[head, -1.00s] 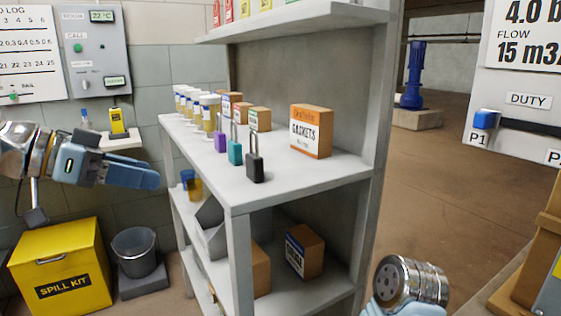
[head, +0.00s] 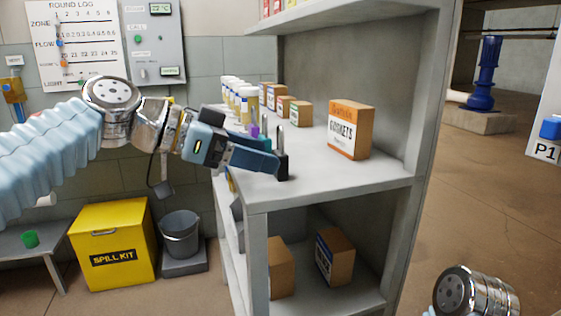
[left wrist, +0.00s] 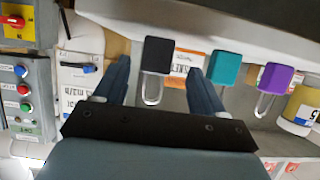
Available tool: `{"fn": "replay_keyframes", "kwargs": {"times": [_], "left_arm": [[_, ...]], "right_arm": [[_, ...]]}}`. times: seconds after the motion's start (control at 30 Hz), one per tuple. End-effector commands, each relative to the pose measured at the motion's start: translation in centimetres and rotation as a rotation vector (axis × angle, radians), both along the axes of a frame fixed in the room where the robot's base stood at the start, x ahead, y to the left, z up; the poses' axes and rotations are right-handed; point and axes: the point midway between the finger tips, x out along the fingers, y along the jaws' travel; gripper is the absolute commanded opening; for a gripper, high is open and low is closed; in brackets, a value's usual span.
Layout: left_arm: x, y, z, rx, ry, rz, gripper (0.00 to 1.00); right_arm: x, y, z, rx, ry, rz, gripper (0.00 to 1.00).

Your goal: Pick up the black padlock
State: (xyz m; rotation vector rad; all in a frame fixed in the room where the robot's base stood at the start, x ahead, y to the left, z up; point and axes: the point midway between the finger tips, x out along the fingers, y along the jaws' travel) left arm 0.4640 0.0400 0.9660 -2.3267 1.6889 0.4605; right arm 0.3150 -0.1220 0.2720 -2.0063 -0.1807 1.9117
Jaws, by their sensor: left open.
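The black padlock (head: 283,168) stands upright near the front edge of the grey shelf (head: 310,185), its shackle pointing up. My left gripper (head: 272,165) reaches in from the left beside it and partly covers it. In the left wrist view the black padlock (left wrist: 157,54) appears between the two spread fingers of the left gripper (left wrist: 160,68), with gaps on both sides. The left gripper is open and empty. My right gripper is out of view; only part of my right arm shows at lower right.
A teal padlock (left wrist: 223,67) and a purple padlock (left wrist: 273,78) stand in a row beside the black one. A gaskets box (head: 350,130) stands to the right, and white-and-yellow jars (head: 249,105) farther back. An upper shelf board (head: 340,15) overhangs; the shelf's front right is clear.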

Motion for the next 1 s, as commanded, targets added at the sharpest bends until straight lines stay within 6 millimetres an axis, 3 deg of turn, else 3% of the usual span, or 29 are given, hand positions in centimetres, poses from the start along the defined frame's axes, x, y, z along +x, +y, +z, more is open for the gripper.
{"fn": "replay_keyframes", "kwargs": {"times": [0.2,0.53,0.87,1.0], "left_arm": [[0.6,-3.2,-1.3,0.001,0.003,-0.003,0.7],[0.9,-3.9,-1.7,0.001,0.002,-0.001,0.69],[0.9,-3.9,-1.7,0.001,0.002,-0.001,0.18],[0.9,-3.9,-1.6,0.0,0.001,-0.001,0.18]], "right_arm": [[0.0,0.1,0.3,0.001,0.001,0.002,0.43],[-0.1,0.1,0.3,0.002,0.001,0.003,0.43],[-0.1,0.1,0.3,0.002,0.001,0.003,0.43],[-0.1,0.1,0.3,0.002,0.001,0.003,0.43]]}}
